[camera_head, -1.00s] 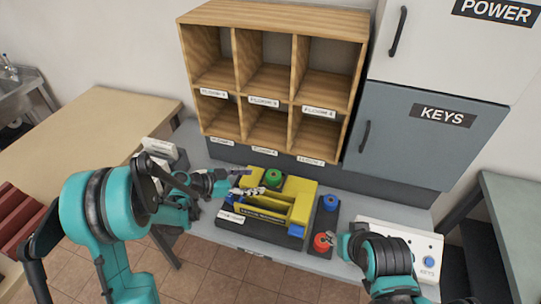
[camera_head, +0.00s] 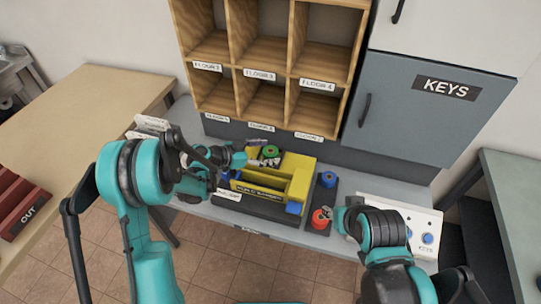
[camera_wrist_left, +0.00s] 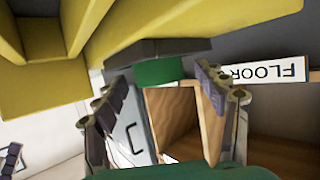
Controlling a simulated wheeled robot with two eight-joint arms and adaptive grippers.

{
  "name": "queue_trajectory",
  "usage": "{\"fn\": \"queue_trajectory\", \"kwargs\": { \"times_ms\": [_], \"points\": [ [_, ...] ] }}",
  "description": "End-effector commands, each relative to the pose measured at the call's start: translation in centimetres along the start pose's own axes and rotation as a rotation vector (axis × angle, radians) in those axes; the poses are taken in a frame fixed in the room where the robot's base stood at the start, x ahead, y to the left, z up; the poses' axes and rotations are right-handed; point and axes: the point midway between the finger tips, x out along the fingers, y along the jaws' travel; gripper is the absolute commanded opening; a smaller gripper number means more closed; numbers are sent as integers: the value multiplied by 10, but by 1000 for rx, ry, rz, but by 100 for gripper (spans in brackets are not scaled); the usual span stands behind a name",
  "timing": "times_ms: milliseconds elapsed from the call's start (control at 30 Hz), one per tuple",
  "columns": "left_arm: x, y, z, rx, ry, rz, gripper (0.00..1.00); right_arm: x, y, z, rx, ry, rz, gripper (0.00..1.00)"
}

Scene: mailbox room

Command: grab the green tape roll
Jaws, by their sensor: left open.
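The green tape roll (camera_head: 270,151) sits at the back of the yellow organizer (camera_head: 296,172), partly covered by my left gripper (camera_head: 262,158). My left gripper is open with its fingers at the roll. In the left wrist view, the green roll (camera_wrist_left: 160,72) shows under a dark grey piece, between and just beyond the two open fingers (camera_wrist_left: 158,95). I see no clear contact between fingers and roll. My right gripper (camera_head: 337,216) is close to the red roll (camera_head: 320,219); its fingers are too small to read.
A blue roll (camera_head: 328,179) stands right of the organizer, on a dark strip. The wooden pigeonhole shelf (camera_head: 290,68) rises behind. A white panel with blue buttons (camera_head: 428,238) lies at the right. A wooden table (camera_head: 75,125) fills the left.

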Motion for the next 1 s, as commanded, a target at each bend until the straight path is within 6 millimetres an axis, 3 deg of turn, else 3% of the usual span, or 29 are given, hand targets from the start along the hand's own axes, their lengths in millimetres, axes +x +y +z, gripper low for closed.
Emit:
{"fn": "queue_trajectory", "kwargs": {
  "times_ms": [33,233,667,933,1000],
  "points": [
    [0,0,0,0,0,0,72,0,0,0,0,0,0,40],
    [0,0,0,0,0,0,19,0,0,0,0,0,0,40],
    [-3,0,-5,0,-1,0,17,-3,0,-2,0,0,0,40],
    [-19,0,-43,0,0,0,17,-19,0,-13,0,0,0,40],
    [-14,16,-53,2,-1,4,17,-21,0,-16,0,0,0,40]
  ]
}}
